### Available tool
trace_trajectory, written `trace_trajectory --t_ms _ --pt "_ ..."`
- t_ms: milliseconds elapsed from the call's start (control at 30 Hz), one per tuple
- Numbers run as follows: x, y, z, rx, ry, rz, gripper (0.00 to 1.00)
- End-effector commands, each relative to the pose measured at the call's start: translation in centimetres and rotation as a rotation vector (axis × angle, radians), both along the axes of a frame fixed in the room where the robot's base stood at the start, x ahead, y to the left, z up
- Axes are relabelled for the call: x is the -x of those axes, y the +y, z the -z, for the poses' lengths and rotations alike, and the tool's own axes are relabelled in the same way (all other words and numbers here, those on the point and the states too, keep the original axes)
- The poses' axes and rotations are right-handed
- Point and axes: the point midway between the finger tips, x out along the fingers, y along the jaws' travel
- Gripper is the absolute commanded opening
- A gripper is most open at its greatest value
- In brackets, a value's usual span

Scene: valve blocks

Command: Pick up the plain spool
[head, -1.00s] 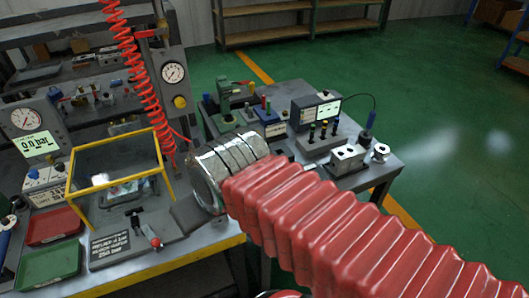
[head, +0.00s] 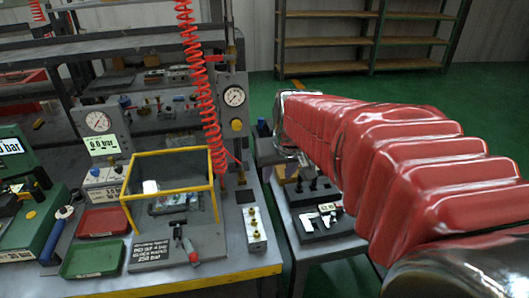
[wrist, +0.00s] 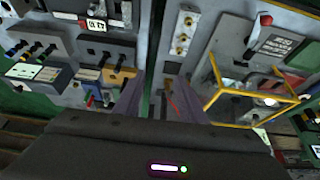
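I cannot pick out the plain spool for certain in either current view. In the wrist view my gripper (wrist: 160,88) points down, its two fingers apart with nothing clearly held between them. The fingers lie over the gap between two benches. In the head view my red-sleeved arm hides the gripper and much of the right bench. A grey valve block with brass fittings (head: 256,230) stands on the left bench, and also shows in the wrist view (wrist: 183,33). Dark holders with black-knobbed parts (wrist: 106,62) are left of the gripper in the wrist view.
A yellow-framed guard (head: 170,180) stands on the left bench. A red tray (head: 103,222) and a green tray (head: 90,259) lie left of it. A red coiled hose (head: 196,80) hangs above. A dark board with a caliper (head: 322,222) is on the right bench.

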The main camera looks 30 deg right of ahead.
Motion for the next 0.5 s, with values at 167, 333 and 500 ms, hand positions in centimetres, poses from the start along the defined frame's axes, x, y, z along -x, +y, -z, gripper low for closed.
trace_trajectory --t_ms 167,333,500 --pt "-2.5 -5.6 1.7 -0.007 0.016 0.070 0.37" --pt "-4.1 -11.2 3.7 -0.011 0.028 0.134 0.37" --pt "-4.9 -16.4 6.0 -0.016 0.037 0.189 0.37"
